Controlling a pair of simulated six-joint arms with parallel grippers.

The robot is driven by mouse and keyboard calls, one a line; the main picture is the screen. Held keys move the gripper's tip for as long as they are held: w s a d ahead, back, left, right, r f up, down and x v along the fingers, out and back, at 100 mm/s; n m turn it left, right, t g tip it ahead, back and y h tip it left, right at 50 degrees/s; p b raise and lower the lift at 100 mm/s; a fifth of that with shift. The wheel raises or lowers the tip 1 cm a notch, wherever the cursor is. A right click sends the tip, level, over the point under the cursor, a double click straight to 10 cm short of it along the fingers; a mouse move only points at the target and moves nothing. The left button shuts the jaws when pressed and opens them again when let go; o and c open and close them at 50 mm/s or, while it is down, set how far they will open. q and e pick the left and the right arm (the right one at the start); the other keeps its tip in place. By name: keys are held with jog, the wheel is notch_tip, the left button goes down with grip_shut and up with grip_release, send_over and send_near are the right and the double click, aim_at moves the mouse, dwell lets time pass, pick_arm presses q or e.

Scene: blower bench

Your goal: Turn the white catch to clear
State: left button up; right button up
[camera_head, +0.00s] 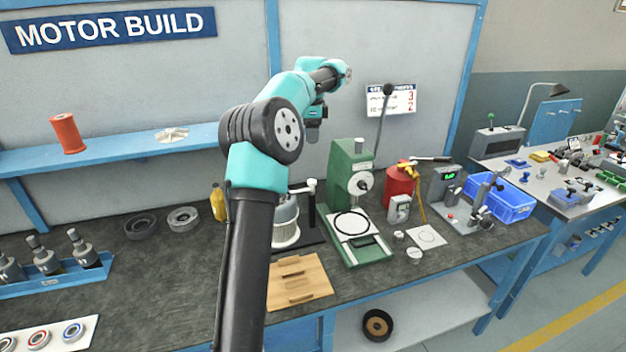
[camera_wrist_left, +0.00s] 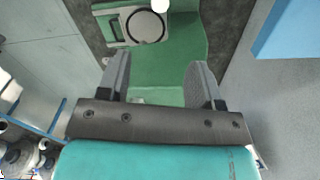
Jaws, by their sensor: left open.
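The green press (camera_head: 350,180) stands on the bench with a white round part (camera_head: 362,183) on its front. A small white piece (camera_head: 309,186) sits on a black post beside the white ribbed cylinder (camera_head: 286,224). I cannot tell for certain which white part is the catch, or how it is turned. My left gripper (camera_head: 313,128) hangs in the air above and left of the press. In the left wrist view it (camera_wrist_left: 157,78) is open and empty, with the green press (camera_wrist_left: 150,65) beyond its fingers. My right gripper is not in view.
A wooden board (camera_head: 298,283) lies at the bench front, partly behind my left arm. A red canister (camera_head: 399,186) and a blue bin (camera_head: 507,201) stand right of the press. A dark lever rod with a ball top (camera_head: 387,92) rises behind the press. Bare bench shows at the left (camera_head: 165,280).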

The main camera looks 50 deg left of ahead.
aim_at(312, 181)
pick_arm(q)
notch_tip(312, 181, down, 17)
jog(key=shift+r, duration=0.1)
dwell(0.5)
jog(key=shift+c, duration=0.2)
grip_shut()
dwell(0.3)
